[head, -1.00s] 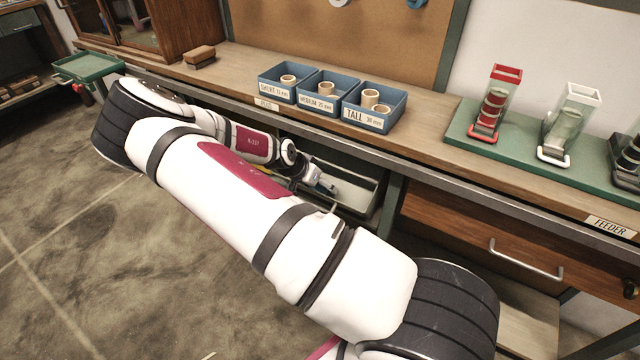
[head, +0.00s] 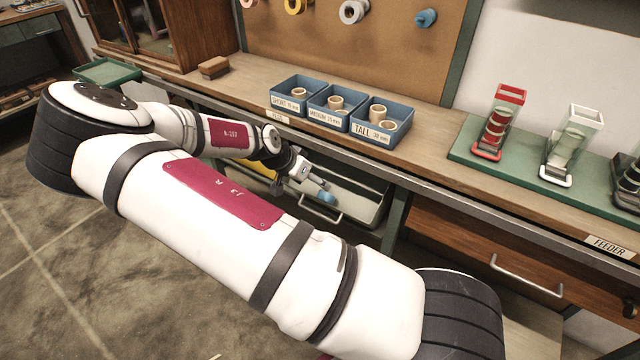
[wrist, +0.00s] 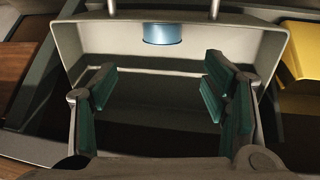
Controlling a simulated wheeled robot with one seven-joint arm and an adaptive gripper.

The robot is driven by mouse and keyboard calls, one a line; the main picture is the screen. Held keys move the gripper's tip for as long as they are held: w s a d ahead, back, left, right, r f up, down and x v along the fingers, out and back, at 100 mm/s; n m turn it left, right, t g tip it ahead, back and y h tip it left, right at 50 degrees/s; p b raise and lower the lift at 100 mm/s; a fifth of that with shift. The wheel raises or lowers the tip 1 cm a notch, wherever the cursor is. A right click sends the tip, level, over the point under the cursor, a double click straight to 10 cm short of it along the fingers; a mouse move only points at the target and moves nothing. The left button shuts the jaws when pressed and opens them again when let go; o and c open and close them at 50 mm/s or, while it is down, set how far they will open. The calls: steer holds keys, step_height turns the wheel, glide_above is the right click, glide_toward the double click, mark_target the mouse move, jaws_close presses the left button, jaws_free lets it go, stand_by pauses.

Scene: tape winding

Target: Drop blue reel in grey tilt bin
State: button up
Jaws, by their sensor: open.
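A blue reel (head: 326,197) is just past the tip of my gripper (head: 310,182) in the head view. In the wrist view the blue reel (wrist: 163,34) shows near the rim of the grey tilt bin (wrist: 262,45), between the bases of its handle posts. I cannot tell whether it touches the bin. The bin (head: 362,205) is below the bench top. My gripper (wrist: 158,90) is open, its green-padded fingers wide apart over the bin with nothing between them. The reel is apart from both fingers. The dark bin floor is partly hidden.
A yellow bin (wrist: 302,50) is beside the grey one. Blue trays (head: 380,118) with pale cores stand on the bench above. Reels, including another blue one (head: 426,18), hang on the pegboard. A green feeder base (head: 520,165) is at the right.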

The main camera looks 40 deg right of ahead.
steer(key=s+a+r+n+g+y, duration=0.1)
steer(key=s+a+r+n+y, duration=0.2)
steer(key=s+a+r+y, duration=0.35)
steer(key=s+a+r+n+y, duration=0.3)
steer(key=s+a+r, duration=0.5)
steer(key=a+r, duration=0.4)
steer(key=s+r+n+h, duration=0.1)
steer(key=s+r+n, duration=0.3)
steer(key=s, duration=0.6)
steer(key=s+r+n+t+h, duration=0.1)
steer(key=s+r+n, duration=0.3)
steer(key=s+r, duration=0.3)
steer(key=s, duration=0.4)
steer(key=shift+s+r+t+h, duration=0.15)
steer(key=shift+s+t+h, duration=0.15)
steer(key=shift+h, duration=0.05)
step_height(320, 180, up, 18)
steer(key=t+p, duration=0.3)
steer(key=p, duration=1.3)
